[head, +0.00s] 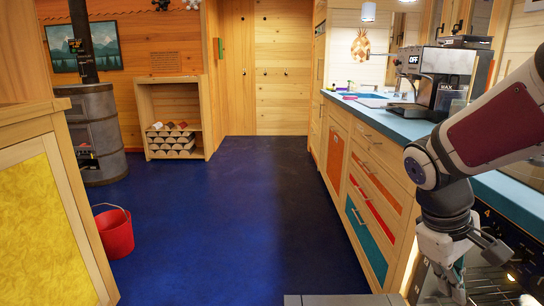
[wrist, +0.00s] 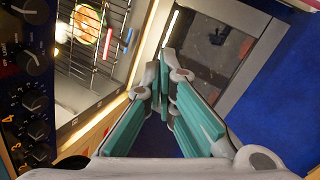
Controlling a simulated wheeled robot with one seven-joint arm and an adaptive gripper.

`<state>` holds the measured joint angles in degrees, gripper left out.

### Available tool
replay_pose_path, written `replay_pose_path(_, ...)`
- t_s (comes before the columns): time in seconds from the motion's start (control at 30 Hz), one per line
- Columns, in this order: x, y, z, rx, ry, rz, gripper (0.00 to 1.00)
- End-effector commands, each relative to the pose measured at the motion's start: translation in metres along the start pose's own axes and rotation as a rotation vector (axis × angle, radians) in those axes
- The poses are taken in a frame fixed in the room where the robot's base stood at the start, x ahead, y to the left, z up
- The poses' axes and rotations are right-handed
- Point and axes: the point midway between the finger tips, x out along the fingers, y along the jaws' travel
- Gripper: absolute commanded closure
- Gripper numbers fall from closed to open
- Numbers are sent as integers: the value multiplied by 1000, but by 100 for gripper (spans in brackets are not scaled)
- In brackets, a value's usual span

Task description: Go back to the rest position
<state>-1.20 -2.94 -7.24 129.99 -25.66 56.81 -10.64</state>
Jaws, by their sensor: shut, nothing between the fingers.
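My gripper (head: 452,288) hangs at the lower right of the head view, in front of the oven (head: 520,245). In the wrist view my gripper (wrist: 162,88) has its two teal-padded fingers together with nothing between them. The oven stands open and lit, with a wire rack (wrist: 76,70) inside at the upper left of the wrist view. A round item with orange and green on it (wrist: 88,24) is on the rack. A grey-framed panel with dark glass (wrist: 215,48), apparently the lowered oven door, lies beyond my fingertips.
A blue counter (head: 395,122) with a coffee machine (head: 440,80) runs along the right above drawers (head: 370,185). A red bucket (head: 114,232) stands on the floor at left beside a yellow-panelled cabinet (head: 45,230). The blue floor (head: 235,215) between is clear.

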Motion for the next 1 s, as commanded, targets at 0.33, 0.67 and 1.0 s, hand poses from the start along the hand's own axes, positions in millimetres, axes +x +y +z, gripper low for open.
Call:
replay_pose_path(0.33,-55,-80,89,222,87,-177,100)
replay_pose_path(0.67,-70,-141,143,325,129,-304,100)
replay_pose_path(1.0,-98,-152,161,358,164,-346,100)
